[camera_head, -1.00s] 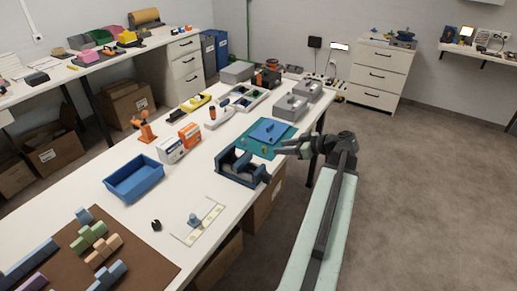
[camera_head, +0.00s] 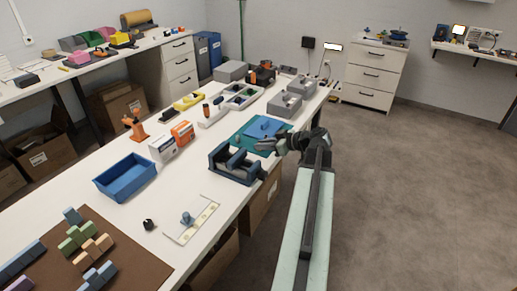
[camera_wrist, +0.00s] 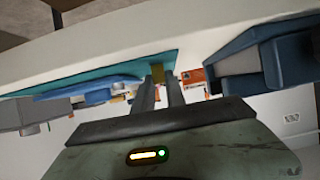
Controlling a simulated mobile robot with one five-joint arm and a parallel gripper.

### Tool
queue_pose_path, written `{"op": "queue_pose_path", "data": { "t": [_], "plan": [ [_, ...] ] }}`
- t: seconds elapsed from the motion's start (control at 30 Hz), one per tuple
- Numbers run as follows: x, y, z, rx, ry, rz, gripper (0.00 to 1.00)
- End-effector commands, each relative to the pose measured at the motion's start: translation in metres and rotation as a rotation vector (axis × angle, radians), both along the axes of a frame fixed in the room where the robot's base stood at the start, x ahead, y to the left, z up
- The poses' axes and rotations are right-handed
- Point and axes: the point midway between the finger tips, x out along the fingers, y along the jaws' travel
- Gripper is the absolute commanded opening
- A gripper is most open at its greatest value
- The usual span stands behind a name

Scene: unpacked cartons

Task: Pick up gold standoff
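The gold standoff (camera_wrist: 157,73) shows in the wrist view as a small gold block at the teal mat's edge. It lies straight ahead, in line with the gap between my fingertips. My gripper (camera_wrist: 159,84) is open, its two dark fingers apart, with the standoff at or just beyond the tips; I cannot tell whether they touch it. In the head view my gripper (camera_head: 262,145) reaches over the right edge of the teal mat (camera_head: 239,140), and I cannot clearly make out the standoff there.
A dark blue vise-like fixture (camera_head: 233,168) stands close by; it also shows at the right of the wrist view (camera_wrist: 287,62). A blue block (camera_head: 265,127) lies on the mat. Grey boxes (camera_head: 285,104) stand behind. The floor to the right is clear.

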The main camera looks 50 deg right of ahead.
Motion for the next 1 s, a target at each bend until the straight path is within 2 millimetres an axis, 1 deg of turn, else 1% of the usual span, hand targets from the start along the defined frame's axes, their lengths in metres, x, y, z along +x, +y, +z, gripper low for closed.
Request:
{"op": "queue_pose_path", "data": {
  "t": [0.3, 0.43, 0.57, 0.77, 0.8, 0.83, 0.97, 1.0],
  "plan": [
    [0.000, 0.000, 0.000, 0.000, 0.000, 0.001, 0.00],
    [0.000, 0.001, 0.005, 0.000, 0.000, 0.001, 0.00],
    [0.001, 0.001, 0.017, 0.000, 0.000, 0.001, 0.00],
    [0.001, 0.001, 0.045, 0.000, 0.000, 0.002, 0.00],
    [-0.010, -0.001, 0.039, 0.001, 0.000, 0.000, 0.00],
    [-0.016, -0.003, 0.038, 0.001, 0.000, 0.000, 0.00],
    [-0.048, -0.010, 0.041, 0.000, 0.000, -0.002, 0.00],
    [-0.058, -0.012, 0.042, 0.001, 0.000, -0.002, 0.00]
  ]
}}
